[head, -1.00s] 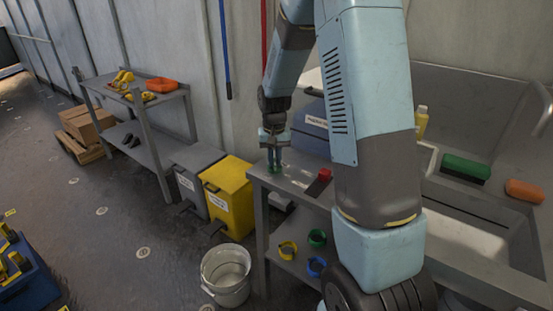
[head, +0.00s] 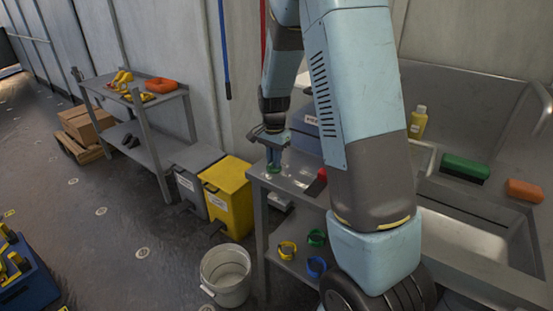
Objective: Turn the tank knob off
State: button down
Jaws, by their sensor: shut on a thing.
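A small green knob (head: 272,169) sits low at the left end of the metal bench (head: 288,183). My gripper (head: 273,163) points down over it with its fingers shut on it. The fingers hide most of the knob, so its exact angle cannot be told. A blue-grey box with a white label (head: 306,130) stands behind, partly hidden by my arm. I cannot tell whether it is the tank.
A red object (head: 318,181) lies on the bench close to my arm. A yellow bin (head: 229,198) and a white bucket (head: 226,275) stand left of the bench. A sink (head: 465,225) is at right.

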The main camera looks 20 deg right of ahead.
jog(key=shift+w+a+r, duration=0.1)
jog(key=shift+w+r, duration=0.05)
jog(key=shift+w, duration=0.05)
dwell(0.4)
jog(key=c, duration=1.1)
grip_release()
jog(key=shift+c, duration=0.2)
jog(key=shift+s, duration=0.1)
jog(key=shift+r, duration=6.75)
